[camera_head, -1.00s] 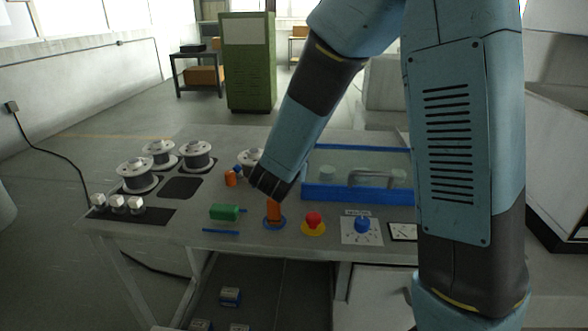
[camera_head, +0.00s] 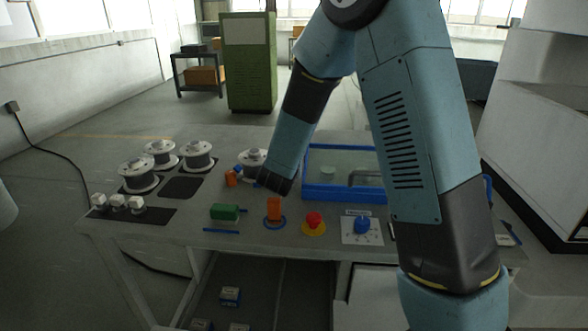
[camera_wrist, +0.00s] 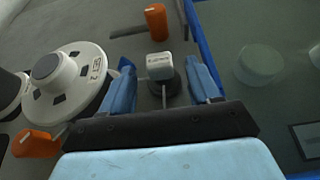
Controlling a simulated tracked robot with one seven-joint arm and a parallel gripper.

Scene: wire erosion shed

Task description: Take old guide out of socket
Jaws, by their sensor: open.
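The old guide is a small white block (camera_wrist: 159,66) with a dark label. It sits upright on a round dark socket (camera_wrist: 165,90) in the wrist view. My gripper (camera_wrist: 159,64) is open, with one blue finger on each side of the guide. Gaps show between the guide and both fingers, and the gripper is not closed on it. In the head view my dark wrist (camera_head: 276,182) is over the table between the spools and the blue-rimmed tank, and it hides the guide and socket.
A wire spool (camera_wrist: 68,80) stands close left of my fingers. The blue-rimmed tank (camera_head: 345,193) is close on the right. An orange block (camera_head: 274,208), a red button (camera_head: 314,220) and a green piece (camera_head: 225,212) are nearer the front. Several white blocks (camera_head: 117,201) stand front left.

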